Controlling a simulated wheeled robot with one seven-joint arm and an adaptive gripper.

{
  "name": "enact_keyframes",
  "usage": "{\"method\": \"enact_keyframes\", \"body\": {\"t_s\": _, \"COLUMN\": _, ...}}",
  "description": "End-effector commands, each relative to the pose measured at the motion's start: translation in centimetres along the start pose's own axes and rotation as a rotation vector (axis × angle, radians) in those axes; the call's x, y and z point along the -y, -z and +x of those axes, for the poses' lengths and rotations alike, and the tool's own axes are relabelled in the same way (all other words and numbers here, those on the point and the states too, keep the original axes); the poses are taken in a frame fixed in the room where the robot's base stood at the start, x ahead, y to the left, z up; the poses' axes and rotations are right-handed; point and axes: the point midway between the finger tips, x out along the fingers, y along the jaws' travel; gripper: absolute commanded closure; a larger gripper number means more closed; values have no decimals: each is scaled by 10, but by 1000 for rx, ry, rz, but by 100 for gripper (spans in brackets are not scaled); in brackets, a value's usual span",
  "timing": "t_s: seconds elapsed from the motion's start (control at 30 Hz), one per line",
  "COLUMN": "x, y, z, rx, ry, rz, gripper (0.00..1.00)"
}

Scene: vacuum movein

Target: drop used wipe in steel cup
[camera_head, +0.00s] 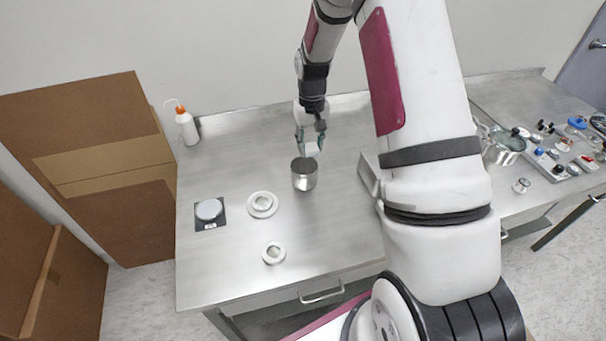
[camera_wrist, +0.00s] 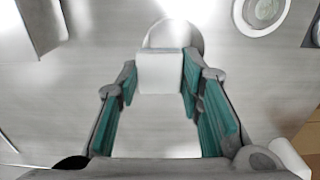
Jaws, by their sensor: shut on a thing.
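The steel cup (camera_head: 304,178) stands upright on the steel bench, left of my arm's large link. My gripper (camera_head: 310,146) hangs just above and slightly behind the cup's rim in the head view. It is shut on a white wipe (camera_head: 312,149), which looks like a small white block. In the wrist view the wipe (camera_wrist: 160,73) sits between the tips of the green-padded fingers (camera_wrist: 160,85). The cup's rim (camera_wrist: 184,36) shows beyond it, partly hidden by the wipe. The wipe is outside the cup, and I cannot see the cup's inside clearly.
A wash bottle (camera_head: 186,126) stands at the back left. Brown cardboard boxes (camera_head: 85,150) stand beside the bench. The right bench carries a pot (camera_head: 503,147) and several small parts.

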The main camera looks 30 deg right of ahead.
Motion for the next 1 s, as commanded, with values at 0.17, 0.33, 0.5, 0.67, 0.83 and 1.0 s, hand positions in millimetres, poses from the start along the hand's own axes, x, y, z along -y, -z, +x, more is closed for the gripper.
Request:
{"method": "enact_keyframes", "body": {"t_s": 0.17, "x": 0, "y": 0, "z": 0, "rx": 0, "ry": 0, "rz": 0, "gripper": 48}}
{"method": "enact_keyframes", "body": {"t_s": 0.33, "x": 0, "y": 0, "z": 0, "rx": -1, "ry": 0, "rz": 0, "gripper": 43}}
{"method": "enact_keyframes", "body": {"t_s": 0.5, "x": 0, "y": 0, "z": -1, "rx": -1, "ry": 0, "rz": 0, "gripper": 43}}
{"method": "enact_keyframes", "body": {"t_s": 0.67, "x": 0, "y": 1, "z": -14, "rx": -5, "ry": 0, "rz": 0, "gripper": 43}}
{"method": "enact_keyframes", "body": {"t_s": 0.83, "x": 0, "y": 2, "z": -46, "rx": -7, "ry": 0, "rz": 0, "gripper": 43}}
{"method": "enact_keyframes", "body": {"t_s": 1.0, "x": 0, "y": 1, "z": -80, "rx": -5, "ry": 0, "rz": 0, "gripper": 43}}
